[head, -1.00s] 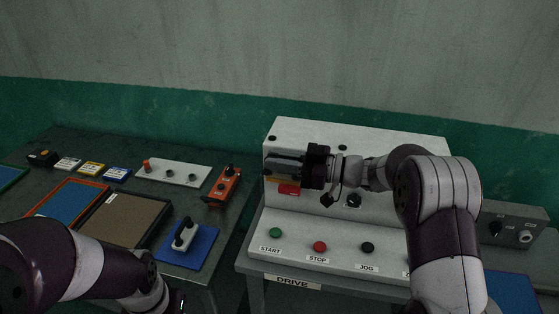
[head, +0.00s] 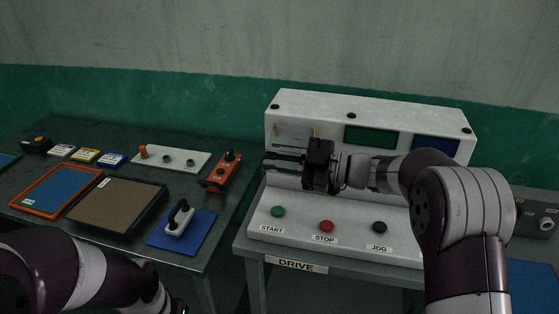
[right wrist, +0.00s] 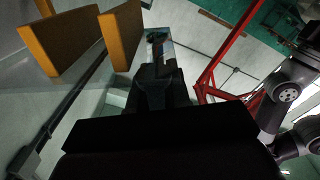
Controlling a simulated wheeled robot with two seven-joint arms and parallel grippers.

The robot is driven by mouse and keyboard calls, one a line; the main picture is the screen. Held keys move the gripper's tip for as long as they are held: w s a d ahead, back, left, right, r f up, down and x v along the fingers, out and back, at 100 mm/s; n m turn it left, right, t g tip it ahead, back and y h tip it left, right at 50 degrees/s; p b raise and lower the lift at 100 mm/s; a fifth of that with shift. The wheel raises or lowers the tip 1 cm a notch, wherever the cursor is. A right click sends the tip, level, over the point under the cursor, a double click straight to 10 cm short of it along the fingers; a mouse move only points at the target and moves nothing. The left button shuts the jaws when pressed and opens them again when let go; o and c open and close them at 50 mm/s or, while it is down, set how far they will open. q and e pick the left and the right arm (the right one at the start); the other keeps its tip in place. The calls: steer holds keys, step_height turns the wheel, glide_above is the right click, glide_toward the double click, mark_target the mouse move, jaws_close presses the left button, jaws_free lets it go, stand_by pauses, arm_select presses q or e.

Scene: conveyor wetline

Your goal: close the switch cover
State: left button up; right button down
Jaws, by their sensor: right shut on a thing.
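The white control console (head: 340,105) labelled DRIVE stands at the right in the head view. The switch cover seems to be the clear panel (head: 291,134) with an orange part (head: 313,132) at the console's left end. My right gripper (head: 284,161) lies across the front there, fingers pointing left, and is shut on what seems to be the cover. The gripper hides the switch below. My left gripper is only barely in view at the bottom edge (head: 176,306).
START (head: 278,211), STOP (head: 326,227) and JOG (head: 379,227) buttons sit on the console's sloped front. A gap separates the tables.

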steer(key=shift+f, duration=0.35)
steer(key=c, duration=1.2)
jaws_free()
steer(key=shift+o, duration=0.2)
steer(key=shift+d, duration=0.1)
steer(key=b+v, duration=0.3)
steer(key=v, duration=0.9)
steer(key=shift+s+d, duration=0.2)
steer(key=shift+d, duration=0.05)
